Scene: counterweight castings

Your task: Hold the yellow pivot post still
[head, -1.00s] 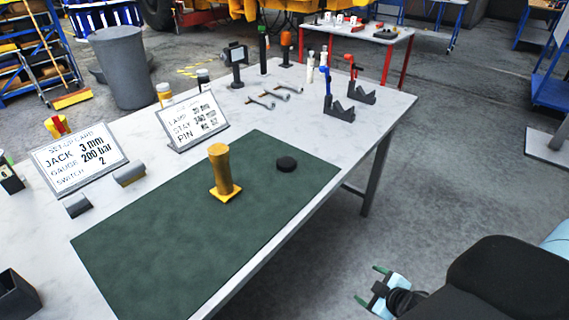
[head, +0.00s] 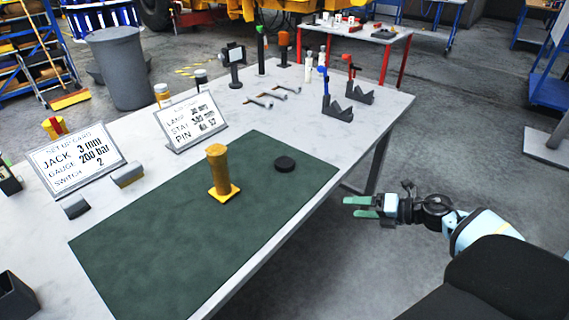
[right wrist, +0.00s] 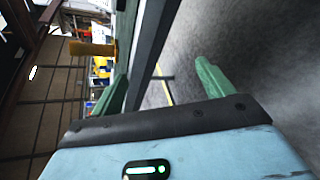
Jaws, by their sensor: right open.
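The yellow pivot post (head: 217,163) stands upright on its square yellow foot on the green mat (head: 160,245) of the workbench. It also shows as a yellow cylinder, lying sideways in the picture, at the upper left of the right wrist view (right wrist: 92,48). My right gripper (head: 352,207) is beyond the bench's right edge, over the floor. Its two green fingers are apart with nothing between them, and they point left toward the bench. It is well apart from the post. In the right wrist view both fingers (right wrist: 160,82) are spread. My left gripper is not in view.
A black disc (head: 285,165) lies on the mat right of the post. Two sign cards, JACK (head: 75,160) and LAMP (head: 190,122), stand behind the mat. Dark V-shaped blocks (head: 337,110) stand at the far right. The bench edge lies between my right gripper and the mat.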

